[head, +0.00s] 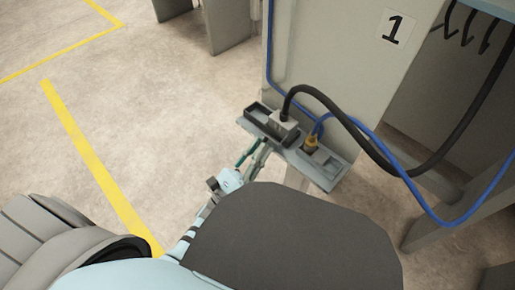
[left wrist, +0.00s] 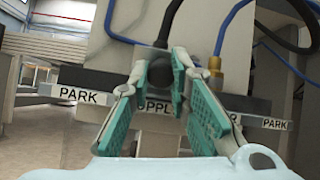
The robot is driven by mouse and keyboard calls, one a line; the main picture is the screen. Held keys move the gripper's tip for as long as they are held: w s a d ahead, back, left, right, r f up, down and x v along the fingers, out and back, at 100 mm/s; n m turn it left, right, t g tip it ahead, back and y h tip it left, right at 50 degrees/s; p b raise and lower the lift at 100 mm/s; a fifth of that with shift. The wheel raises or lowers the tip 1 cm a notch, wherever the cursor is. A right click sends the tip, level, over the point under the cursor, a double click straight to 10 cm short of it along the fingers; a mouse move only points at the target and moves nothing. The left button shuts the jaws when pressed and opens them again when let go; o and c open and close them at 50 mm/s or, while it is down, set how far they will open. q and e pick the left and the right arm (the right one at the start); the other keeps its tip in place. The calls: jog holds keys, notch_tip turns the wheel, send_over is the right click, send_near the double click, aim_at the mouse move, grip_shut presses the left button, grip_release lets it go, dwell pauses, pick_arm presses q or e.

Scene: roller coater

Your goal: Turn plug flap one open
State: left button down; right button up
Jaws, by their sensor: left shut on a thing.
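A grey ledge (head: 325,168) sticks out from the cabinet marked 1. A dark, open-topped frame (head: 258,109), possibly the plug flap, sits at its left end around a grey plug (head: 283,125) with a thick black cable. My left gripper (head: 259,146) reaches up to the ledge's front edge below that plug. In the left wrist view its teal-padded fingers (left wrist: 164,62) close at their tips on a dark rounded piece (left wrist: 160,76) above the middle label. Whether this piece belongs to the flap or the plug I cannot tell. My right gripper is out of view.
A yellow plug (head: 311,143) with a blue cable (head: 398,170) stands just right of the grey plug. The black cable (head: 440,168) loops right. PARK labels (left wrist: 80,94) mark both ends of the ledge. The floor to the left is clear, with yellow lines (head: 95,160).

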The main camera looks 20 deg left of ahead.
pick_arm(q)
jog(key=c, duration=1.4)
grip_release()
jog(key=shift+f, duration=0.15)
jog(key=shift+c, duration=0.2)
jog(key=v, duration=1.2)
